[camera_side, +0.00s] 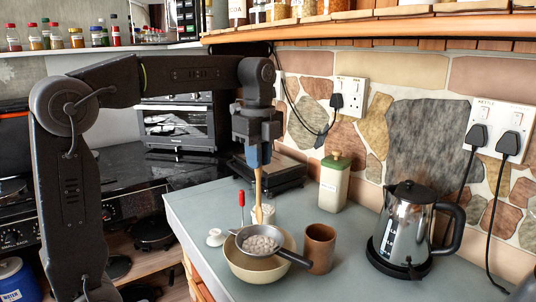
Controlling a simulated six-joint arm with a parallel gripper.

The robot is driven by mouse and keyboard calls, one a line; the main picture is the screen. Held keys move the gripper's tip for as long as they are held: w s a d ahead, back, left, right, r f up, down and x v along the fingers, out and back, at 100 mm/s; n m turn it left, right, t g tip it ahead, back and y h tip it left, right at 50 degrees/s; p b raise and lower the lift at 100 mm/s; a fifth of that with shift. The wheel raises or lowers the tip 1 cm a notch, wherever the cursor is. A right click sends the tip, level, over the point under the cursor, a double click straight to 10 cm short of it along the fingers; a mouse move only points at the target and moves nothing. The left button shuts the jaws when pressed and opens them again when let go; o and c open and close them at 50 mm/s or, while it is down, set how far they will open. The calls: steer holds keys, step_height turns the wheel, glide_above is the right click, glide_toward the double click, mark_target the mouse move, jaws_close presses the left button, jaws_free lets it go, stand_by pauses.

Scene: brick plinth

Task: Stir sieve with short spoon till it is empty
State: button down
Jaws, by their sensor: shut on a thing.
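My gripper (257,163) points down and is shut on the handle of a pale wooden spoon (258,188), which hangs nearly upright. The spoon's lower end is just above or behind the sieve's back rim; I cannot tell whether it touches. The dark sieve (284,252) rests over a cream bowl (251,275), its handle pointing to the lower right. Pale round lumps (261,244) lie in the sieve. The inside of the bowl is mostly hidden beneath the sieve.
A brown cup (319,247) stands close by the sieve handle. A small white jar (267,214), a red-handled tool (241,199) and a white lid (215,238) are behind and left. A cream canister (334,184) and kettle (404,228) stand right. The counter's front right is clear.

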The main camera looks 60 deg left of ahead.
mark_target(260, 179)
steer(key=shift+f, duration=3.8)
steer(key=shift+d, duration=0.15)
